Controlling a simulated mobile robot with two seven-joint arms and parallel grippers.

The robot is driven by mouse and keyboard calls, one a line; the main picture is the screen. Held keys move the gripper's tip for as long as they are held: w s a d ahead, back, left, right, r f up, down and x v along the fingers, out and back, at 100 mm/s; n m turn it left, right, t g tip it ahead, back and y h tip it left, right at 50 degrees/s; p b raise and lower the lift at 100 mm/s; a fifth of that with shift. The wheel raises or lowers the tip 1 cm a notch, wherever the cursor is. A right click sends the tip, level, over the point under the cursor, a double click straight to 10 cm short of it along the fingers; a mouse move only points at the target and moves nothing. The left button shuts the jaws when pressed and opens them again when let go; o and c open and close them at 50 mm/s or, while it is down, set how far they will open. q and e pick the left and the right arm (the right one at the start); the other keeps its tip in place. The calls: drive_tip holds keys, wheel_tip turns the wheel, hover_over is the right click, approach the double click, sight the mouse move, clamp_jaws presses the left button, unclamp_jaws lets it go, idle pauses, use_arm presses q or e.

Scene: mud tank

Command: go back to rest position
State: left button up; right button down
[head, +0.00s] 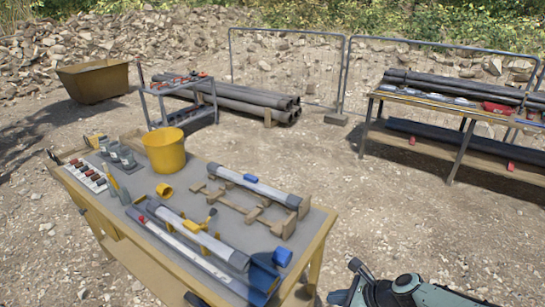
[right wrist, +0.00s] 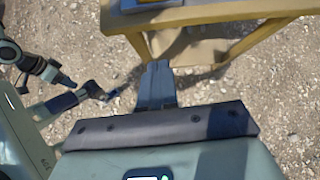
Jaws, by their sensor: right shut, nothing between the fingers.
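My right gripper (right wrist: 157,80) shows in the right wrist view with its dark fingers together and nothing between them. It is above the gravel, apart from the yellow-framed workbench (right wrist: 205,22) at the top of that view. In the head view, part of my teal right arm (head: 410,288) comes in at the bottom right, off the right side of the bench (head: 325,222). Dark jointed parts of my own body show at the left of the right wrist view; I cannot make out a left finger gap.
The bench holds a yellow bucket (head: 165,150), grey pipes (head: 258,187), wooden supports and small tools. A second table (head: 470,110) with pipes stands at the back right. A tool cart (head: 185,115) and a mud skip (head: 93,82) are behind. Open gravel lies between the tables.

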drive_tip(key=s+a+f+n+g+h, duration=0.15)
drive_tip(key=s+f+n, duration=0.3)
drive_tip(key=f, duration=0.65)
drive_tip(key=s+a+f+n+g+h, duration=0.15)
drive_tip(key=s+f+n, duration=0.3)
drive_tip(key=f, duration=0.65)
drive_tip(key=s+a+f+n+g, duration=0.1)
drive_tip(key=s+f+n, duration=0.4)
drive_tip(key=s, duration=0.4)
drive_tip(key=s+a+f+n+g, duration=0.1)
drive_tip(key=s+f+n, duration=0.4)
drive_tip(key=s, duration=0.4)
drive_tip(key=shift+f+n+g, duration=0.35)
drive_tip(key=shift+n+g, duration=0.05)
drive_tip(key=shift+n, duration=0.1)
drive_tip(key=shift+w, duration=0.1)
